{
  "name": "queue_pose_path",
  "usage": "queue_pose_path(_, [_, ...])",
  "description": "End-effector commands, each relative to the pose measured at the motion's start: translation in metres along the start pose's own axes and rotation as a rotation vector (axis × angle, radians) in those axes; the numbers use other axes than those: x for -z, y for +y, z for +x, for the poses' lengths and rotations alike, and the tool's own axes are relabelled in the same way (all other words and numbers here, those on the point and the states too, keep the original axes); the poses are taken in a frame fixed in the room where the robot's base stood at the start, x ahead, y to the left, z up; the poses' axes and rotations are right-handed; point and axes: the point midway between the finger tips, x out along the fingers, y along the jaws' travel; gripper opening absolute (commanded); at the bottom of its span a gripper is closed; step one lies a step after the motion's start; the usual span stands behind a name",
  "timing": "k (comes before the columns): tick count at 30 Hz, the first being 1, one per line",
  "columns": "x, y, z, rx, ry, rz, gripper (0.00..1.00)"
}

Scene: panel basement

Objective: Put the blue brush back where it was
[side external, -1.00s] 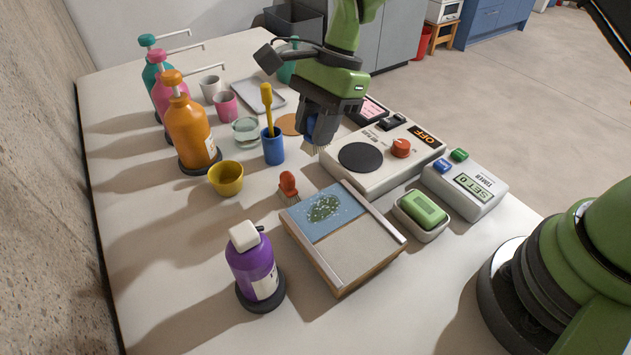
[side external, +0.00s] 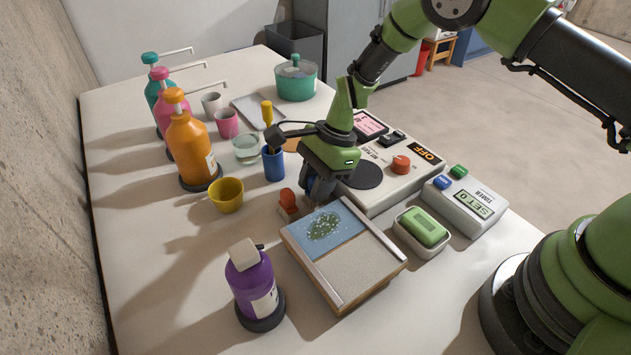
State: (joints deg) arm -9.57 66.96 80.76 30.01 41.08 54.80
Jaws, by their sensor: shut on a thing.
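My gripper (side external: 318,190) points down and is shut on the blue brush (side external: 312,185), of which only a small part shows between the fingers. It is low over the table, between a red brush (side external: 287,200) and the near-left corner of the hotplate, just behind the tray with a blue panel (side external: 368,262). I cannot tell whether the blue brush touches the table. The red brush stands just left of my gripper.
A blue cup (side external: 273,165) with a yellow-handled tool stands behind left. A yellow cup (side external: 226,195), pump bottles (side external: 190,145) and a purple bottle (side external: 252,285) stand left. The hotplate (side external: 410,185), timer (side external: 465,205) and soap dish (side external: 421,230) lie right.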

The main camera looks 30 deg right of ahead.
Motion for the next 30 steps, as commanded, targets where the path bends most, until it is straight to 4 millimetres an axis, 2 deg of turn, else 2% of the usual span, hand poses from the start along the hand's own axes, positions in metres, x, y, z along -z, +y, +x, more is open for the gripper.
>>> queue_pose_path(7, [0.001,0.0,0.003,-0.001,0.0,0.0,0.04])
queue_pose_path(8, [0.001,0.0,0.002,-0.001,0.0,0.0,0.34])
queue_pose_path(10, [0.001,0.0,0.002,-0.001,0.0,0.0,0.5])
queue_pose_path(11, [0.001,0.0,0.002,-0.001,0.0,0.0,0.52])
queue_pose_path(18, [0.001,0.0,0.002,-0.001,0.0,0.0,0.52])
queue_pose_path(22, [-0.001,-0.001,-0.006,0.001,-0.001,0.0,0.52])
queue_pose_path(26, [-0.001,-0.001,-0.029,0.004,-0.001,0.0,0.52])
queue_pose_path(30, [0.0,-0.001,-0.062,0.005,-0.001,0.0,0.52])
